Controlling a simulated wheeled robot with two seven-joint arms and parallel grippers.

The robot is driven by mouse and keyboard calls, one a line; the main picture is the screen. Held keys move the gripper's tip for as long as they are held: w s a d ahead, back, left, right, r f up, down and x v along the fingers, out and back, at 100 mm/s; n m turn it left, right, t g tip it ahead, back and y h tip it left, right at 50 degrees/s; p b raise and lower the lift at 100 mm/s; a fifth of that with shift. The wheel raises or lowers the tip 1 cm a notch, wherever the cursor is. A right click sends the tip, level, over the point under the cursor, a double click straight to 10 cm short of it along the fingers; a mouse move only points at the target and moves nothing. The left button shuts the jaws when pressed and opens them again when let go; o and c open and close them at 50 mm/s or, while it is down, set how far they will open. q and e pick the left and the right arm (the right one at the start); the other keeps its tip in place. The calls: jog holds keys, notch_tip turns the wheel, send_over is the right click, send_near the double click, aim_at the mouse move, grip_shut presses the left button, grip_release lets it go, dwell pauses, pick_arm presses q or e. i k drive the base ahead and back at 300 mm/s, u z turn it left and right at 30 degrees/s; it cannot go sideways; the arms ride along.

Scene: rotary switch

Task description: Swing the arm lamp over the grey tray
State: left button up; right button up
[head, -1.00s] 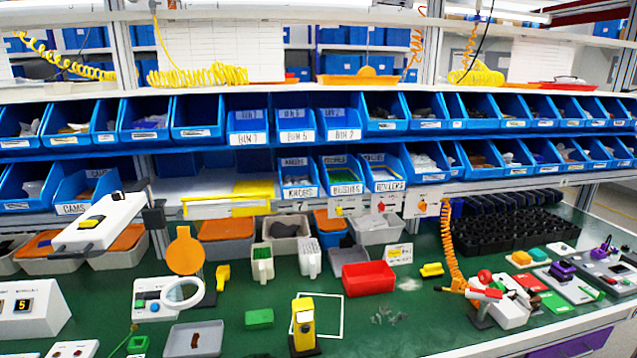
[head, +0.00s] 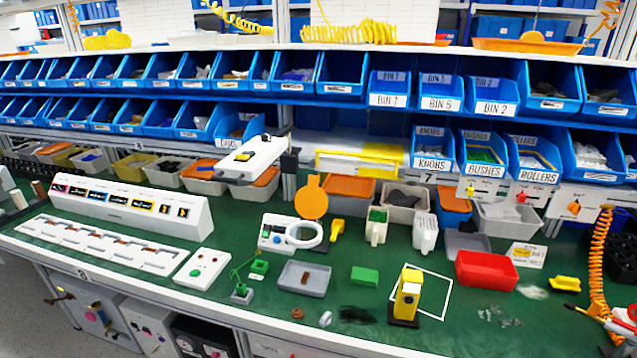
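The arm lamp has a long white head (head: 250,160) with dark parts on top. It reaches out from a dark joint (head: 289,160) beside the shelf post, above the back of the green bench. In the picture the head lies up and left of the grey tray. The grey tray (head: 318,290) is shallow and sits near the bench's front edge, with a small brown piece in it. Neither of my grippers is in view.
A white ring magnifier (head: 318,236) and an orange disc (head: 311,197) stand between lamp and tray. A yellow-and-black device (head: 407,294) stands right of the tray, beyond a green block (head: 364,276). A long white display box (head: 130,208) stands left.

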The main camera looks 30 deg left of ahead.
aim_at(231, 170)
jog(key=u, duration=1.4)
jog(key=k, duration=1.2)
jog(key=u, duration=0.6)
jog(key=i, duration=1.5)
jog(key=z, duration=1)
